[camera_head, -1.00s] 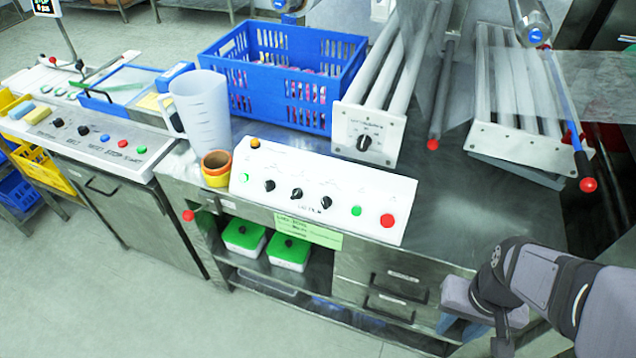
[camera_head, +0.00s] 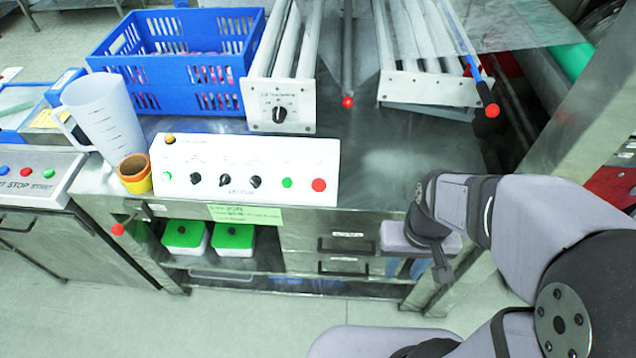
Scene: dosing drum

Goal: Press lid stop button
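A white control panel (camera_head: 215,150) stands on the front edge of the steel bench. It carries a red button (camera_head: 319,185) at its right end, a green button (camera_head: 287,182) beside it, several black knobs (camera_head: 225,180), a small green button at the left and an orange one at the top left. Its small lettering is too blurred to read, so I cannot tell which button is the lid stop. My gripper (camera_head: 405,268) hangs in front of the drawers, below and to the right of the red button, clear of the panel. Its fingers are small and partly hidden.
A second panel (camera_head: 30,180) at the left has buttons too. A measuring jug (camera_head: 105,118), a blue crate (camera_head: 175,62) and roller units (camera_head: 430,85) stand behind. A red-tipped lever (camera_head: 488,105) sticks out at the right. The bench top right of the panel is clear.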

